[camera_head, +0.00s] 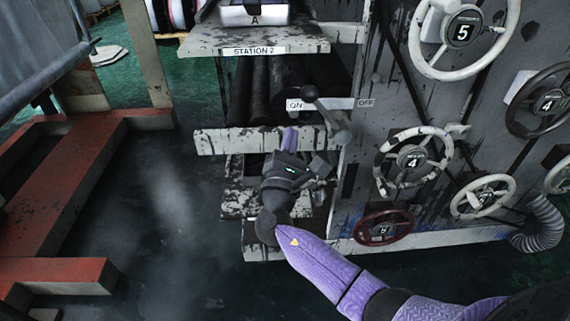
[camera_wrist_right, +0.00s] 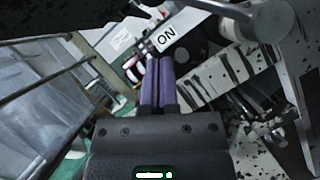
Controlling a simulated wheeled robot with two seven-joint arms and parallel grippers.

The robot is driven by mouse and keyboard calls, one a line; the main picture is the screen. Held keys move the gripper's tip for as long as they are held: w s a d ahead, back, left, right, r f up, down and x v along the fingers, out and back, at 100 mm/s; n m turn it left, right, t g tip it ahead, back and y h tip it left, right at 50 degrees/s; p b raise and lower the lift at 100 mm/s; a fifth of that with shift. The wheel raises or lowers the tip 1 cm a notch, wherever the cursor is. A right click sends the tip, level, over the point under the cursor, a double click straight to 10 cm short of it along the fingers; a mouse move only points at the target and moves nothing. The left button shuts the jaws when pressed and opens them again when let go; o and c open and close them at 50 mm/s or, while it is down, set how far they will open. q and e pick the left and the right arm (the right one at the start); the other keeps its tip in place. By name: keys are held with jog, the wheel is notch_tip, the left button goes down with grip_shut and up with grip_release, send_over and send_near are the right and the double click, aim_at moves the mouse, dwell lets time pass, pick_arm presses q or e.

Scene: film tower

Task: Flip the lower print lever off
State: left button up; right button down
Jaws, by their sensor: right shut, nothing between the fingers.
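The lower print lever (camera_head: 322,112) is a grey rod with a dark round knob, leaning toward the ON label (camera_head: 293,104). The OFF label (camera_head: 366,103) is to its right. In the right wrist view the lever rod (camera_wrist_right: 222,8) runs along the top edge to a round grey hub; its knob is not clearly visible there. My right gripper (camera_head: 289,140) is shut and empty, its purple fingers just below the ON label and left of the lever, apparently apart from it. In the wrist view its fingertips (camera_wrist_right: 158,68) point toward the ON label (camera_wrist_right: 166,37). My left gripper is not in view.
The STATION 2 shelf (camera_head: 254,50) and dark rollers (camera_head: 262,90) are above and behind my right gripper. Several handwheels (camera_head: 412,158) stick out from the panel at the right. A red frame (camera_head: 75,185) stands at the left, with open dark floor between.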

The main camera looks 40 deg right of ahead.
aim_at(327, 116)
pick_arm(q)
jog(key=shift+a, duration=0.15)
pick_arm(e)
jog(key=d+r, duration=0.1)
jog(key=r, duration=0.1)
jog(key=d+r, duration=0.1)
jog(key=d, duration=0.1)
jog(key=shift+w+r, duration=0.35)
jog(key=shift+w, duration=0.05)
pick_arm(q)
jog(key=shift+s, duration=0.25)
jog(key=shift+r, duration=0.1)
